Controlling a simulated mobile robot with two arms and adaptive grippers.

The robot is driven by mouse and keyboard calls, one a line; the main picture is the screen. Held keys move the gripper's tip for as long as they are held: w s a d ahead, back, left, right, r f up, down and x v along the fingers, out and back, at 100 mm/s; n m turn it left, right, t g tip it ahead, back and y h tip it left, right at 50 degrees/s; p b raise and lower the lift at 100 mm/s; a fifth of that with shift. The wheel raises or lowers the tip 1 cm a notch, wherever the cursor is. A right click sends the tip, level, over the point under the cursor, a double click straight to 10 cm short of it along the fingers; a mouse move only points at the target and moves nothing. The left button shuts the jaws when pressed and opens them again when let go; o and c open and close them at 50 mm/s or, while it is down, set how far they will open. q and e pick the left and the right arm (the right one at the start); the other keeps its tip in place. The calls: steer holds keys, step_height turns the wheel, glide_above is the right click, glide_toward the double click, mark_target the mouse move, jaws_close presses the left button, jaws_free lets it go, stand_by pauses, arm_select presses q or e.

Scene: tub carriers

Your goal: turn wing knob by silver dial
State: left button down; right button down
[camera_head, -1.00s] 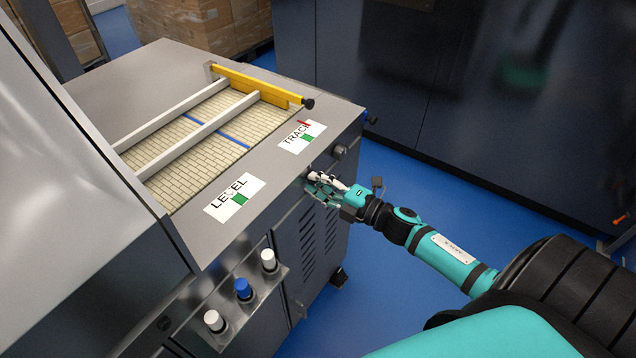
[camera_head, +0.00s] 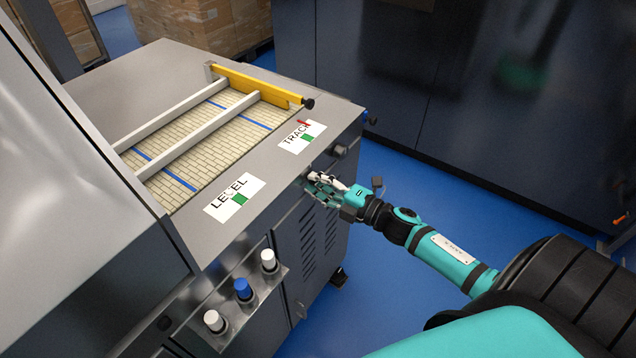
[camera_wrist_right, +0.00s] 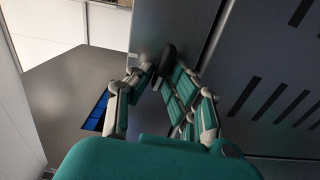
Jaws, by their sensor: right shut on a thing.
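My right gripper (camera_head: 322,184) is at the front panel of the conveyor machine, below the TRACK label. In the right wrist view my right gripper (camera_wrist_right: 160,80) has its fingers closed on a dark knob (camera_wrist_right: 167,57), which I take for the wing knob. In the head view the fingers hide most of that knob. A round dial (camera_head: 340,150) sticks out of the same panel, just up and right of my fingers. It looks dark grey here. My left gripper is not in view.
The machine top has a LEVEL label (camera_head: 235,198) and a TRACK label (camera_head: 302,136) with green and red marks. A slatted belt (camera_head: 215,150) lies under white rails and a yellow bar (camera_head: 250,84). White and blue knobs (camera_head: 243,289) stand lower left. Blue floor is open on the right.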

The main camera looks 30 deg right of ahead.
steer(key=shift+d+r, duration=0.1)
steer(key=shift+r, duration=0.15)
steer(key=c, duration=1.5)
jaws_free()
steer(key=shift+o, duration=0.5)
steer(key=shift+f, duration=0.15)
steer(key=shift+s, duration=0.1)
steer(key=v, duration=1.1)
steer(key=shift+s+d, duration=0.15)
steer(key=shift+s, duration=0.25)
steer(key=shift+o, duration=0.4)
